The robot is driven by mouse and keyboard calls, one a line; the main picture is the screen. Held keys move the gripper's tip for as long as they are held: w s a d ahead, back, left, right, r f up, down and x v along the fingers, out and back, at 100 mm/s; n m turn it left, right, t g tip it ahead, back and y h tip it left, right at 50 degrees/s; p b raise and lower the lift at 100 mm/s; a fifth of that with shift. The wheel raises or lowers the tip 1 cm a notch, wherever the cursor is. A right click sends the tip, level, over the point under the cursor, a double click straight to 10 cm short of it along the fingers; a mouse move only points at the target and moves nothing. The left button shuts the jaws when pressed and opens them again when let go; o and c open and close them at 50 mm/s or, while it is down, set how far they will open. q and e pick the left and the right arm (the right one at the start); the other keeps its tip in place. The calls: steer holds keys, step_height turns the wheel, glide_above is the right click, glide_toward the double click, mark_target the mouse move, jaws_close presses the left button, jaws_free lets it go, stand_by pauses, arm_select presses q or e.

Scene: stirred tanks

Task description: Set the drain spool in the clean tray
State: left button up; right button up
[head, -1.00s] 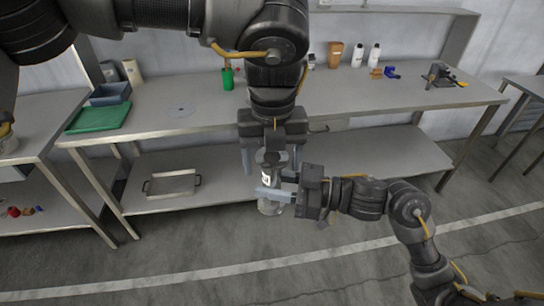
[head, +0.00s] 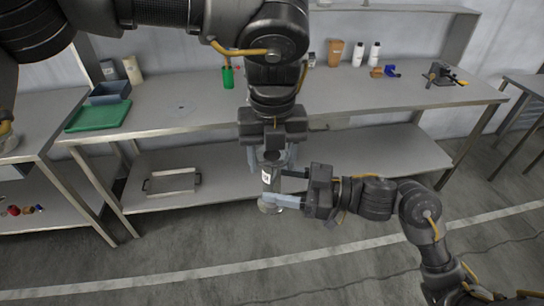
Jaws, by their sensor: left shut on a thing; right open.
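The drain spool (head: 267,182), a grey upright cylinder with a white label and a flange at its lower end, hangs in front of the workbench. My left gripper (head: 270,159) points down from above and is shut on its upper part. My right gripper (head: 277,188) reaches in from the right at the lower part, fingers spread; whether they touch the spool is unclear. A shallow metal tray with handles (head: 172,193) lies on the lower shelf at left. A green tray (head: 84,120) lies on the bench top. I cannot tell which is the clean tray.
A blue-grey bin (head: 110,91) stands at the green tray's back edge. A green cup (head: 228,77), white bottles (head: 374,54) and a clamp-like tool (head: 443,74) stand on the bench (head: 190,98). The lower shelf (head: 225,178) has free room right of the metal tray.

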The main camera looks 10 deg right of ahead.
steer(key=v, duration=1)
steer(key=w+d+f+m+t+h, duration=0.1)
steer(key=w+f+m+t+h, duration=0.15)
steer(key=f+m, duration=0.6)
steer(key=w+d+f+m+t+h, duration=0.1)
steer(key=w+f+m+t+h, duration=0.2)
steer(key=f, duration=1.1)
step_height(320, 180, down, 18)
steer(key=s+d+m+h, duration=0.1)
steer(key=s+m+h, duration=0.2)
steer(key=m, duration=0.1)
steer(key=s+f+g+h, duration=0.5)
steer(key=s+f+g, duration=0.1)
steer(key=s+f, duration=1.45)
steer(key=s+d+f+n+g+h, duration=0.1)
steer(key=s+d+f+n+g, duration=0.1)
steer(key=s, duration=0.6)
steer(key=s+d+f+n+g+h, duration=0.2)
steer(key=s+d+f+g, duration=0.1)
steer(key=s+f, duration=0.4)
steer(key=shift+s+d, duration=0.55)
steer(key=shift+d, duration=0.25)
